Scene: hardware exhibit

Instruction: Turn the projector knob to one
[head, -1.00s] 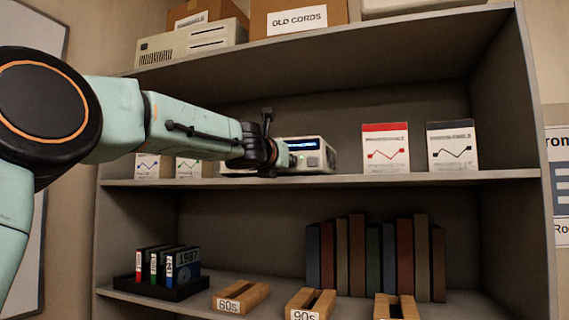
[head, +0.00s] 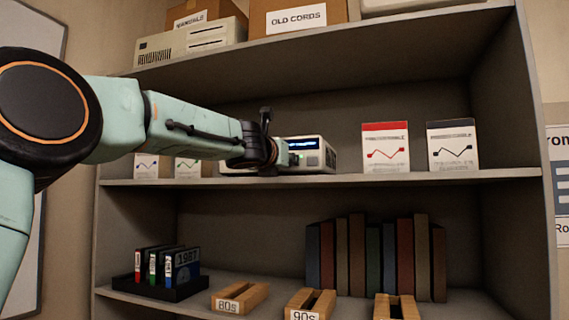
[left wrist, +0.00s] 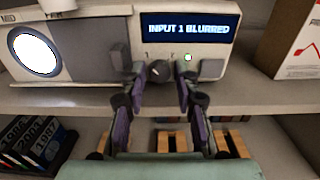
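The projector (head: 318,150) is a pale box on the middle shelf, partly hidden by my left arm in the head view. In the left wrist view the projector (left wrist: 90,50) shows a bright round lens at left and a blue display (left wrist: 189,28) reading "INPUT 1 BLURRED". A small dark knob (left wrist: 158,70) with a light pointer mark sits below the display. My left gripper (left wrist: 160,82) is open, its two fingers apart on either side of the knob. Contact with the knob cannot be told. My right gripper is not in view.
A green light (left wrist: 188,57) and a grey button (left wrist: 211,69) sit right of the knob. A red-topped box (head: 386,148) and a black-topped box (head: 453,146) stand farther right. The lower shelf holds a cartridge tray (head: 165,290), wooden holders (head: 240,298) and books (head: 375,258).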

